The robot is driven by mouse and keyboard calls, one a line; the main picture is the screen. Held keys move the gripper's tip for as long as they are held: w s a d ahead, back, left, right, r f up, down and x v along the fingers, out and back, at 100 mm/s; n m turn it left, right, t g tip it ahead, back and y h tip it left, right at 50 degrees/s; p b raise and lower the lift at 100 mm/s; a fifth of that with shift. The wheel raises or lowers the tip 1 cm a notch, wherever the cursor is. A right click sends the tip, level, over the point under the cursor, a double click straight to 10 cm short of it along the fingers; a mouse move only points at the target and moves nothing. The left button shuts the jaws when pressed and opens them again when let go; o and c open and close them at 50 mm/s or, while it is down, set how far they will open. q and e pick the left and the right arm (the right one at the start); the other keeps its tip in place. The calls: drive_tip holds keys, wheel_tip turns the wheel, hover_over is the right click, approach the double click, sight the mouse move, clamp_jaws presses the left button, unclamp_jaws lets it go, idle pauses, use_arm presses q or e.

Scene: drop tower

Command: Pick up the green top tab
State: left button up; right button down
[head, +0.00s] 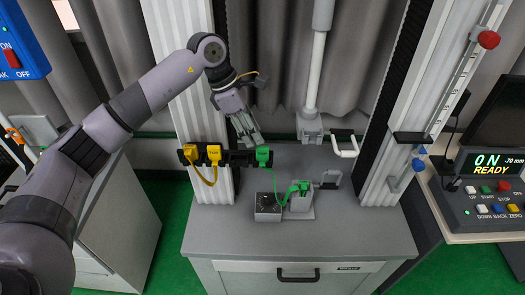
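A green tab (263,153) sits at the right part of a black rack bar (235,158) on the left post. A green cord runs from it down to a green piece (300,188) on a small grey block on the table. My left gripper (250,139) points down just above and slightly left of the green tab. It looks empty; the spread of its fingers is hard to tell at this size. Two yellow tabs (213,153), one marked TOP, sit further left on the bar, with a yellow cord below. My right gripper is not in view.
The grey table (350,228) has a metal box (268,207) near the block. A white vertical rod (315,70) hangs behind, beside a white handle (346,147). Posts rise on both sides.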

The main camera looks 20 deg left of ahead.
sight(262, 147)
use_arm(q)
drive_tip(key=p+x, duration=0.2)
drive_tip(key=x, duration=0.2)
drive_tip(key=shift+d+f+p, duration=0.15)
drive_tip(key=shift+f+p, duration=0.25)
drive_tip(key=shift+w+d+f, duration=0.1)
drive_tip(key=shift+d+f, duration=0.05)
drive_tip(key=shift+f, duration=0.15)
drive_tip(key=shift+c, duration=0.4)
clamp_jaws()
